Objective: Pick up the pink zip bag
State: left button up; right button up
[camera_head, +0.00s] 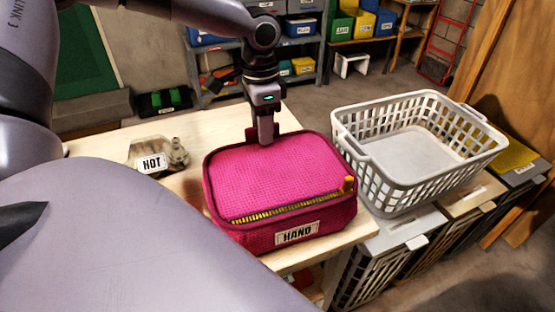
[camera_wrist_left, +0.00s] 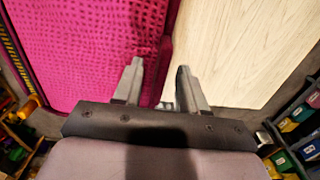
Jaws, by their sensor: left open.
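The pink zip bag (camera_head: 275,178) lies on the light wooden table, with a yellow zip along its near side and a label reading HAND. My left gripper (camera_head: 266,140) is at the bag's far edge, pointing down. In the left wrist view, the open fingers (camera_wrist_left: 158,78) stand either side of the bag's dark edge. One finger is over the pink bag (camera_wrist_left: 90,45) and the other is over bare wood. Whether a finger touches the bag is unclear. My right gripper is not in view.
A white laundry basket (camera_head: 383,184) stands right of the bag, close to it. A small item labelled HOT (camera_head: 151,161) lies left of the bag on the wooden table (camera_head: 222,128). Shelves with coloured bins (camera_head: 303,66) stand at the back. Open floor lies behind the table.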

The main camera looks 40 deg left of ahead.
pick_arm(q)
jog(key=shift+f, duration=0.3)
jog(key=shift+r, duration=0.1)
grip_shut()
